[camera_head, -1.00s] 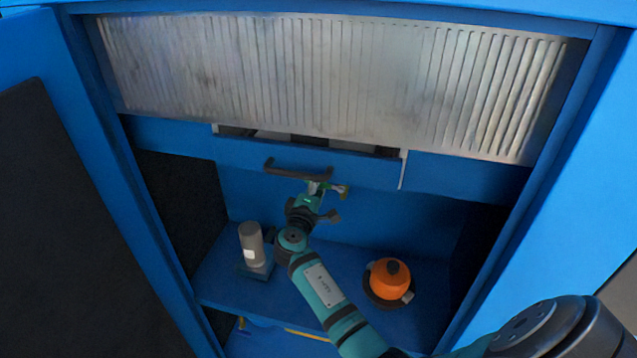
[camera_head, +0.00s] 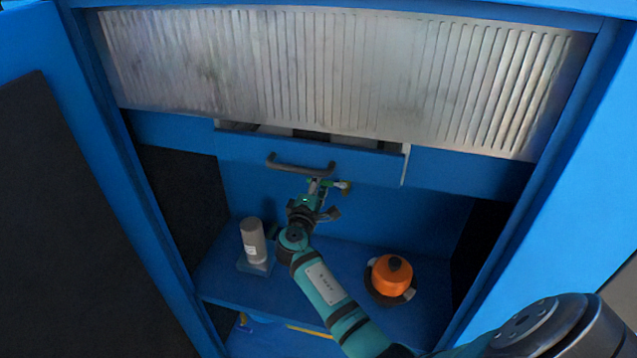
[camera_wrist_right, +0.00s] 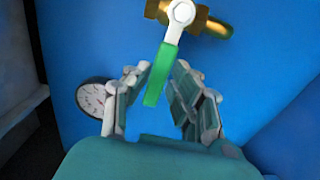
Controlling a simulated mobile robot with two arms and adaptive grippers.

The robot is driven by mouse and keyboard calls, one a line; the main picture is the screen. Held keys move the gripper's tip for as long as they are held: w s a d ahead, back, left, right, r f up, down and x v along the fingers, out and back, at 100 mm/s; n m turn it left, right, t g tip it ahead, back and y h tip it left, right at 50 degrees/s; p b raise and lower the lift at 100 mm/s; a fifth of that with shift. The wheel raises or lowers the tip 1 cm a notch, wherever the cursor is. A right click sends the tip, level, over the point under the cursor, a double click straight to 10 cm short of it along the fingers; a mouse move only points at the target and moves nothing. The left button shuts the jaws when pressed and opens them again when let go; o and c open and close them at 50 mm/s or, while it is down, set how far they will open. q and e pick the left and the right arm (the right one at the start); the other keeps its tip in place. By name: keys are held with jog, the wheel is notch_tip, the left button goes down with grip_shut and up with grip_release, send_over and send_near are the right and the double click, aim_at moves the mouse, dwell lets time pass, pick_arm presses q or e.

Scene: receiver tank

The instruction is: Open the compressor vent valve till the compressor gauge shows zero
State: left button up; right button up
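The vent valve (camera_wrist_right: 180,14) has a brass body, a white hub and a green lever (camera_wrist_right: 161,73) that points down and slightly left in the right wrist view. My right gripper (camera_wrist_right: 162,72) is open, with one finger on each side of the lever's lower end; I cannot tell whether either touches it. A round gauge (camera_wrist_right: 94,98) with a white face and dark rim is at the left, partly hidden by a finger; its reading is too small to tell. In the head view my right gripper (camera_head: 317,203) is just below the valve (camera_head: 341,185). My left gripper is not in view.
A drawer with a dark handle (camera_head: 300,167) is directly above the gripper. On the blue shelf (camera_head: 325,262) stand a grey cylinder (camera_head: 253,240) at left and an orange rounded container (camera_head: 392,276) at right. Blue cabinet walls bound both sides.

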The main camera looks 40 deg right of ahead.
jog(key=shift+o, duration=1.2)
jog(key=v, duration=1.2)
jog(key=shift+w, duration=0.1)
